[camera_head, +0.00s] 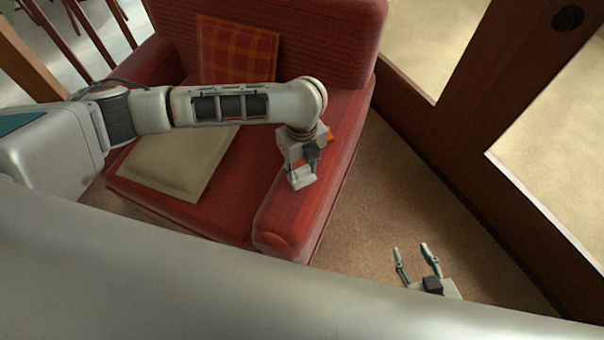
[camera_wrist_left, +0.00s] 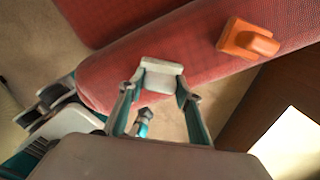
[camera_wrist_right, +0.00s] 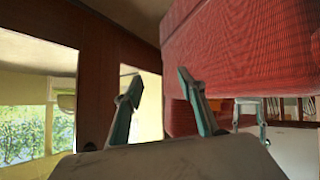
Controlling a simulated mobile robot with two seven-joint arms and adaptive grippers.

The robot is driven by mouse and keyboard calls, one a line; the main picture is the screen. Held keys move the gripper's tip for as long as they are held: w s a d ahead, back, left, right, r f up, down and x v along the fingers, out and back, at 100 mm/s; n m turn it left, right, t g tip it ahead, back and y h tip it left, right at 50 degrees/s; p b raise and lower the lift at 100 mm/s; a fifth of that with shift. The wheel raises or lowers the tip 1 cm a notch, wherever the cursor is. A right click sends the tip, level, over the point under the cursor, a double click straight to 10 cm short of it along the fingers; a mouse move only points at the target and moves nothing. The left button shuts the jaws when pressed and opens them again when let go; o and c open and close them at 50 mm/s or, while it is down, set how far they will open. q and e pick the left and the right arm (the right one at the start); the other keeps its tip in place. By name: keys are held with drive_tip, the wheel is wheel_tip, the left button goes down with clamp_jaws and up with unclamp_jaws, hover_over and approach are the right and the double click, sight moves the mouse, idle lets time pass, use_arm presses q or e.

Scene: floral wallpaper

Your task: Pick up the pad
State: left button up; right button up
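A small white block, which looks like the pad (camera_head: 302,178), is at the fingertips of my left gripper (camera_head: 303,169), over the front of the armchair's right armrest. In the left wrist view the pad (camera_wrist_left: 162,77) spans the gap between the two fingertips, and both fingers appear to press on its sides. I cannot tell in the views whether its underside touches the armrest. My right gripper (camera_head: 410,248) is empty, its fingers apart, low over the carpet right of the armchair. It also shows open in the right wrist view (camera_wrist_right: 160,78).
The red armchair (camera_head: 214,215) holds a beige cushion (camera_head: 175,165) and a plaid cushion (camera_head: 237,52). An orange object (camera_wrist_left: 246,40) lies on the armrest behind my left gripper. Dark wooden door frames (camera_head: 460,150) stand right, with open carpet (camera_head: 375,200) between.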

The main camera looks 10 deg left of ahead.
sight(302, 168)
drive_tip(key=shift+s+f, duration=0.15)
use_arm(q)
wheel_tip(302, 168, up, 8)
drive_tip(key=p, duration=0.3)
drive_tip(key=shift+w+f, duration=0.1)
drive_tip(key=shift+w, duration=0.05)
wheel_tip(302, 168, up, 12)
drive_tip(key=p, duration=0.3)
use_arm(e)
drive_tip(key=r, duration=0.2)
drive_tip(key=a+r, duration=0.1)
drive_tip(key=r, duration=0.1)
drive_tip(key=shift+s+a+r, duration=0.1)
drive_tip(key=shift+s+r, duration=0.1)
drive_tip(key=shift+r, duration=0.15)
drive_tip(key=shift+w+r, duration=0.1)
drive_tip(key=shift+r, duration=0.05)
use_arm(q)
drive_tip(key=shift+o, duration=0.7)
use_arm(e)
drive_tip(key=shift+r, duration=0.1)
